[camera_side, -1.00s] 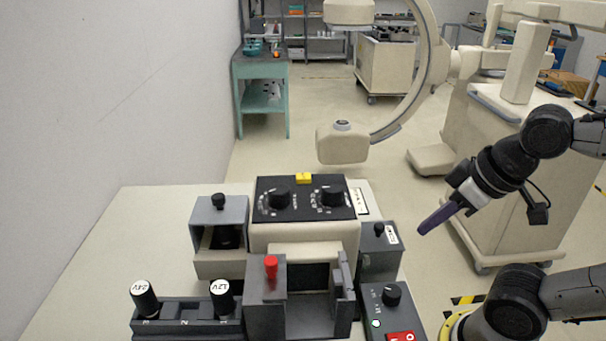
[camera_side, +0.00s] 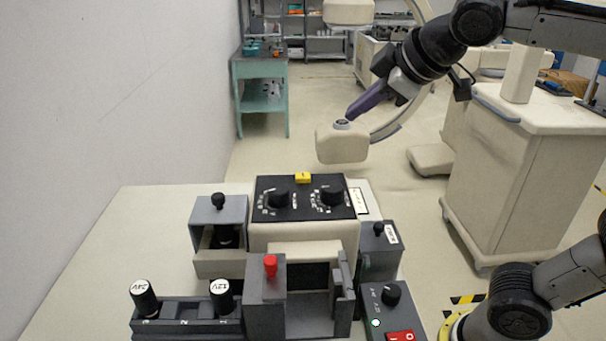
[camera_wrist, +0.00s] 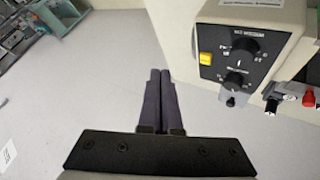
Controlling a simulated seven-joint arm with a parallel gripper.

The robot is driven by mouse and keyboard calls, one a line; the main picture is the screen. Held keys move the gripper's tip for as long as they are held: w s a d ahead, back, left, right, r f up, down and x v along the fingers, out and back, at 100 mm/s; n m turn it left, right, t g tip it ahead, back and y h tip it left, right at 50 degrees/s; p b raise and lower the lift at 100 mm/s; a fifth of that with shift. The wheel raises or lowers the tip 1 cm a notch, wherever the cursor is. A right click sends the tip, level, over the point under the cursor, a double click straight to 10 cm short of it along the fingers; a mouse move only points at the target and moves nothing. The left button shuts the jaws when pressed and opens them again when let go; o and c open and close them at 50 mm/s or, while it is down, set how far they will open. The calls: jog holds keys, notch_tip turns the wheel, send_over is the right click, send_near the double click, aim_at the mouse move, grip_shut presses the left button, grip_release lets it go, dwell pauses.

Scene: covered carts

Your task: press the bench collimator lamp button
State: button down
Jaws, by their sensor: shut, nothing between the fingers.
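The bench collimator (camera_side: 303,208) is a cream box with a black panel and two black knobs, standing on the bench. A yellow button (camera_side: 303,178) sits at the far edge of its panel. In the wrist view the yellow button (camera_wrist: 205,58) shows on the panel, to the right of my fingers. My gripper (camera_side: 349,117) has purple-grey fingers, shut and empty. It appears higher than the collimator in the side view, pointing down and left, apart from the button. In the wrist view the fingers (camera_wrist: 160,74) lie side by side over open floor.
A red-knobbed grey holder (camera_side: 266,300), a rack with two black knobs (camera_side: 185,318), a drawer box (camera_side: 218,212) and a switch box (camera_side: 392,312) crowd the collimator's near side. The C-arm's cream head (camera_side: 342,146) appears behind my fingertips. The bench's left part is bare.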

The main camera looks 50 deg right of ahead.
aim_at(309, 177)
jog(key=w+a+n+y, duration=0.1)
jog(key=w+a+n, duration=0.1)
jog(key=w+a, duration=0.3)
jog(key=shift+a+r, duration=0.4)
jog(key=shift+a, duration=0.35)
jog(key=shift+f, duration=0.15)
jog(key=shift+f, duration=4.3)
jog(key=shift+f, duration=0.1)
jog(key=shift+s+f, duration=0.1)
jog(key=shift+f, duration=0.2)
